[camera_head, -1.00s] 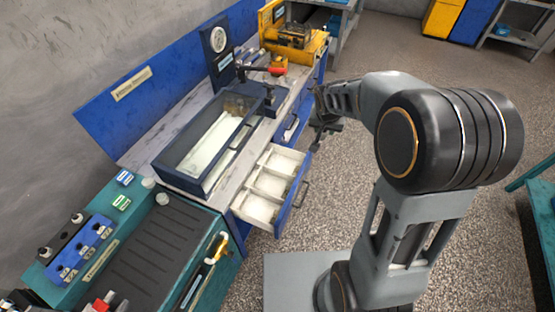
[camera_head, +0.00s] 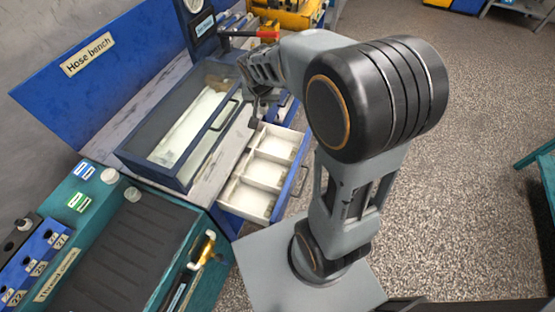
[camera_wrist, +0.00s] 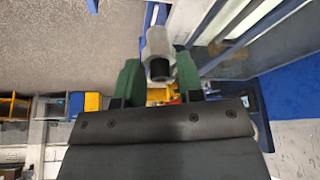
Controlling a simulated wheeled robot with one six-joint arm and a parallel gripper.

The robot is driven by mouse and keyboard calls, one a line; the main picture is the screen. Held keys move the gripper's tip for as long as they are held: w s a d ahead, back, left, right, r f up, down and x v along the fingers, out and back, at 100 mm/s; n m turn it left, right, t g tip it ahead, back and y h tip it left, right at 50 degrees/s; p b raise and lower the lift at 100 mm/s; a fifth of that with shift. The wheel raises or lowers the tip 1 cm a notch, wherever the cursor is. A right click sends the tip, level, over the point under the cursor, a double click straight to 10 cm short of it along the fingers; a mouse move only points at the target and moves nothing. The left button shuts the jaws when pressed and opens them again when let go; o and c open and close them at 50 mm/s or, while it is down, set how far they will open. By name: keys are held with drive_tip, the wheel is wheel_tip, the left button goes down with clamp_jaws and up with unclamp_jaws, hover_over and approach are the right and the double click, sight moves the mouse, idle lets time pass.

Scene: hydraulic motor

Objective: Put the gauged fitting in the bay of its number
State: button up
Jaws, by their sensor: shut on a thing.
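My gripper (camera_wrist: 157,75) is shut on a pale grey cylindrical fitting (camera_wrist: 157,45) with a dark round end, held between two green fingers in the wrist view. In the head view my gripper (camera_head: 262,97) is above the hose bench, between the glass-topped case and the open drawer; the fitting cannot be made out there. The open drawer (camera_head: 287,192) has three white compartments in a row, which look empty apart from shadow or small dark marks. No bay numbers are readable on it.
The glass-topped case (camera_head: 180,125) stands on the bench left of the drawer. A teal bench (camera_head: 215,225) at lower left carries a black ribbed mat (camera_head: 125,240) and a blue numbered gauge block (camera_head: 42,262). A red-handled tool (camera_head: 262,34) is behind my gripper. Open floor lies right.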

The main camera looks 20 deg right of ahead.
drive_tip(key=s+d+f+m+b, duration=0.1)
drive_tip(key=s+d+f+b, duration=0.15)
drive_tip(key=f+b, duration=0.8)
drive_tip(key=s+d+f+m+b, duration=0.1)
drive_tip(key=s+f+b, duration=0.3)
drive_tip(key=f+b, duration=0.65)
drive_tip(key=b, duration=0.4)
hover_over(285, 152)
drive_tip(key=shift+h, duration=0.3)
drive_tip(key=f, duration=0.9)
drive_tip(key=shift+s+a, duration=0.1)
drive_tip(key=shift+s, duration=0.3)
drive_tip(key=shift+w+f+b, duration=0.15)
drive_tip(key=shift+f, duration=0.8)
drive_tip(key=shift+w+f+b, duration=0.1)
drive_tip(key=shift+f+b, duration=0.05)
drive_tip(key=shift+f, duration=0.8)
drive_tip(key=shift+f, duration=0.1)
drive_tip(key=shift+f, duration=0.15)
drive_tip(key=o, duration=1)
